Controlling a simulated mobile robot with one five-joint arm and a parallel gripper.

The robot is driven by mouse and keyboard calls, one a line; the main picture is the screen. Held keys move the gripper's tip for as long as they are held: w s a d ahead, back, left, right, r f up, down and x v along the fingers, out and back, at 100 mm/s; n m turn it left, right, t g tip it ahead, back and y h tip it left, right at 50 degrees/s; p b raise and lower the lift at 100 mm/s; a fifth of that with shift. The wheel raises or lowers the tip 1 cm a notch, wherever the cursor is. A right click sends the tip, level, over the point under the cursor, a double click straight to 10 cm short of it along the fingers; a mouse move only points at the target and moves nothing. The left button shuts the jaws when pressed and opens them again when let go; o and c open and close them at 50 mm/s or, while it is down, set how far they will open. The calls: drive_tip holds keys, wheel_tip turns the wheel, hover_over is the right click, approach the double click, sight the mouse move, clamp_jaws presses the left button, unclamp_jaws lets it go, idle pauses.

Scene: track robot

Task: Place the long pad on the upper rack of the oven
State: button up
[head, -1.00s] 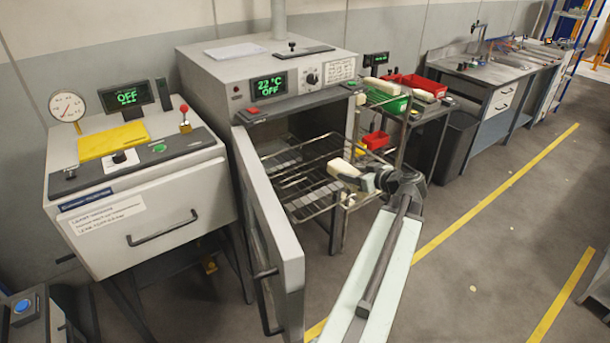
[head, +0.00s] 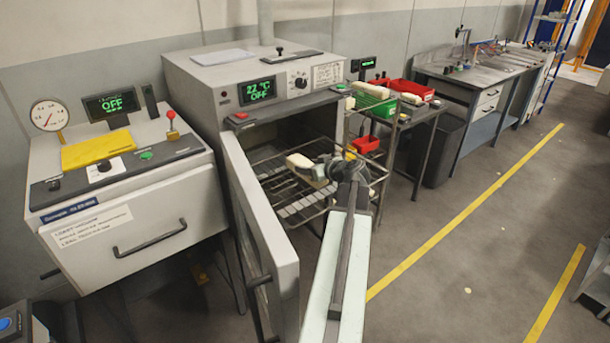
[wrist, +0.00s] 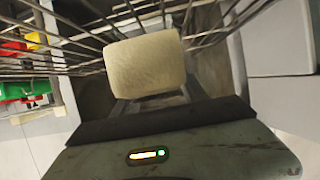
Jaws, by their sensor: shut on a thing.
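The long pad, a cream block, is held in my gripper (head: 322,173) in front of the open oven (head: 262,85). The pad (head: 300,161) points into the opening, over the pulled-out wire rack (head: 285,203) in the head view. In the wrist view the pad (wrist: 146,66) fills the middle, with rack wires (wrist: 90,32) behind and beside it. My gripper is shut on the pad; its fingers are mostly hidden. I cannot tell whether the pad touches the rack. The oven door (head: 262,240) stands open at the left.
The oven display reads 22 °C, OFF. A side table at the right holds a green bin (head: 374,108) and red bins (head: 410,88), with another red bin (head: 364,144) lower down. A machine with a drawer (head: 160,232) stands left. Open floor lies to the right.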

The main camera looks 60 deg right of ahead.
drive_tip(key=shift+w, duration=0.3)
drive_tip(key=f+b, duration=0.4)
drive_tip(key=shift+w, duration=0.3)
drive_tip(key=shift+r, duration=0.2)
drive_tip(key=shift+f, duration=0.2)
drive_tip(key=o, duration=1.4)
drive_tip(key=shift+r, duration=0.1)
